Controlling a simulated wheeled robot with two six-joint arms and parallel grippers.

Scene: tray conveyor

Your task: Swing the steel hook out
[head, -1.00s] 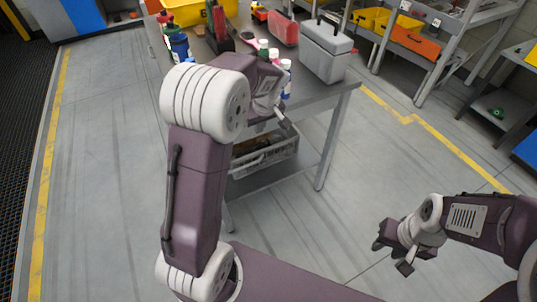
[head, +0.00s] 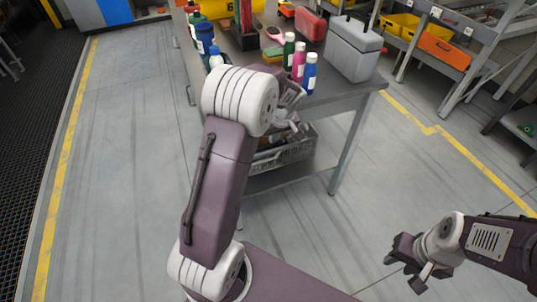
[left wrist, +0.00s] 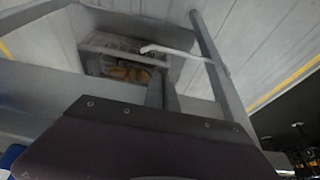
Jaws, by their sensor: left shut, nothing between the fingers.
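In the left wrist view a pale bent rod (left wrist: 184,52), which looks like the steel hook, reaches across from a grey post on the right. Its bent end lies just beyond my left gripper (left wrist: 160,78). The fingers are together and empty; I cannot tell whether they touch the rod. In the head view my left gripper (head: 297,126) is at the table's front edge, partly behind my own arm, and I cannot make out the hook there. My right gripper (head: 402,272) is open and empty over bare floor at the lower right.
The grey table (head: 347,98) holds several bottles, including a blue one (head: 309,75), and a grey toolbox (head: 353,48). A crate (head: 290,152) sits on its lower shelf. Bins (head: 444,52) stand on racks at the back right. The floor around is clear.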

